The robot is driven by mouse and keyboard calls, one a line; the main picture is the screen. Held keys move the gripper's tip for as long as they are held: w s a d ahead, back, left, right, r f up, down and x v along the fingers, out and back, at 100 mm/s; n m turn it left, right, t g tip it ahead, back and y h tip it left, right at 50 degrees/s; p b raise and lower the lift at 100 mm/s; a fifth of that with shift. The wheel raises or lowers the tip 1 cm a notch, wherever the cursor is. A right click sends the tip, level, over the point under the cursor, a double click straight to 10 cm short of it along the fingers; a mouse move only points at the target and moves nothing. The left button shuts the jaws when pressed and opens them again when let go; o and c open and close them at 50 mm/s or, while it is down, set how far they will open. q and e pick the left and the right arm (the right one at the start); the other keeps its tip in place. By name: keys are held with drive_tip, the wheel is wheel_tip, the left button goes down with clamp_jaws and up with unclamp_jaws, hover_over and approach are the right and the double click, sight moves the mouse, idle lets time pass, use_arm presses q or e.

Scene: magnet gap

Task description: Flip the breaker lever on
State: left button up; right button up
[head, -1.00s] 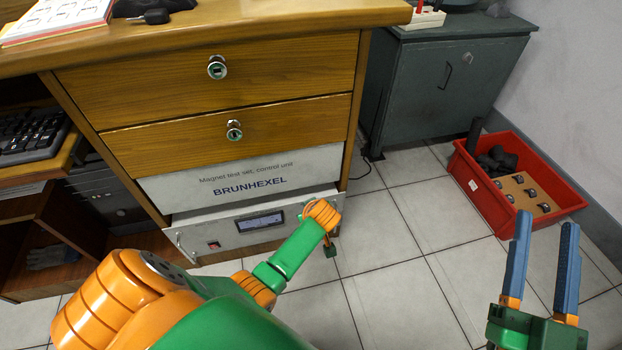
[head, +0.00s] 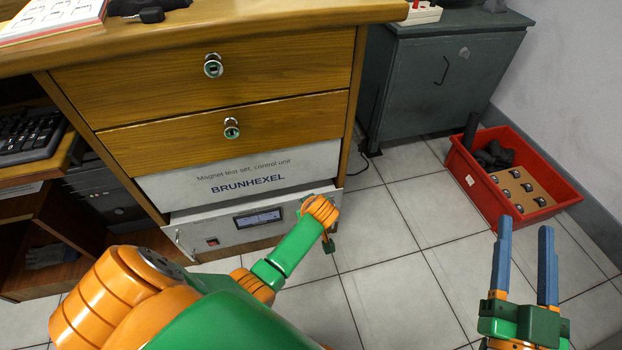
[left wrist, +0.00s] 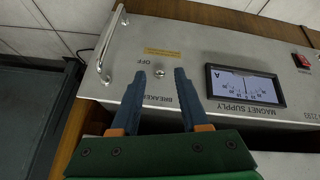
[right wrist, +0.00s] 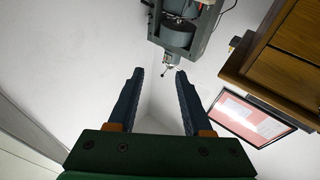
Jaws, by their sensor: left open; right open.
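The magnet supply (head: 229,226) is a grey metal unit under the desk drawers. In the left wrist view its front panel (left wrist: 206,40) appears upside down. A small metal breaker lever (left wrist: 159,73) sits on it near the words OFF and BREAKER. My left gripper (left wrist: 160,84) is open, its fingertips to either side of the lever in the picture; I cannot tell whether they touch it. In the head view my left wrist hides the breaker area and most of that gripper. My right gripper (head: 524,226) is open and empty above the floor at right; its wrist view also shows it (right wrist: 157,76).
A metal handle (left wrist: 110,44) stands out from the panel beside the lever. A lit meter display (left wrist: 244,85) and red switch (left wrist: 301,61) are further along. A red crate (head: 556,205) stands on the floor near a grey cabinet (head: 445,85). The tiled floor between is clear.

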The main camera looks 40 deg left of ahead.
wheel_tip(320, 180, down, 14)
drive_tip(key=s+d+g+h+p, duration=0.2)
drive_tip(key=s+d+g+h, duration=0.1)
drive_tip(key=g, duration=0.6)
use_arm(q)
drive_tip(key=p+v, duration=0.2)
drive_tip(key=v, duration=0.4)
drive_tip(key=shift+r, duration=0.2)
use_arm(e)
drive_tip(key=s+d+f+m+g+h, duration=0.1)
drive_tip(key=s+d+f+g, duration=0.2)
drive_tip(key=s+f+g, duration=0.5)
drive_tip(key=shift+s+f+h, duration=0.3)
drive_tip(key=shift+s+f, duration=0.05)
drive_tip(key=shift+s, duration=1.7)
use_arm(q)
drive_tip(key=shift+d, duration=0.1)
